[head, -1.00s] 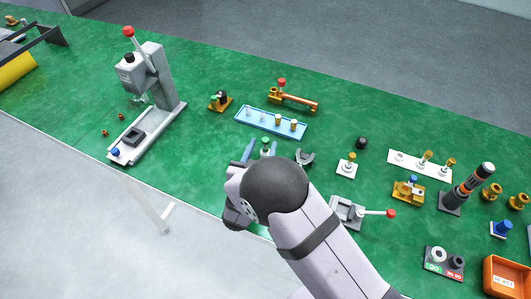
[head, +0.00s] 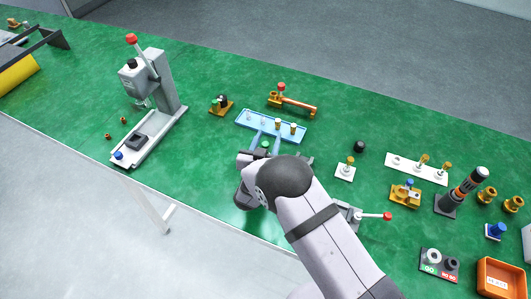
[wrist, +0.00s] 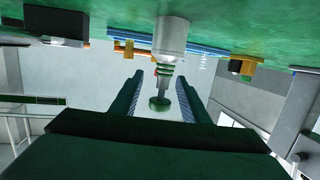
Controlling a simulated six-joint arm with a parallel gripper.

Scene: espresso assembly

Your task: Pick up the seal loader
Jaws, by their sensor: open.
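The seal loader appears to be the pale upright piece with green rings and a round green knob (wrist: 159,103), seen in the wrist view. In the head view only its green top (head: 265,144) shows, and my gripper hides the rest. My gripper (head: 267,141) is open, with its two blue fingers on either side of the green top. In the wrist view my gripper (wrist: 160,82) has one finger on each side of the knob and stem, with visible gaps. I cannot tell any contact.
A blue tray (head: 246,124) with small parts lies just beyond my fingers. An orange-brown tool with a red knob (head: 281,87) lies behind it. The press (head: 158,80) stands left. A white stand (head: 345,173) and a black knob (head: 360,146) are to the right.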

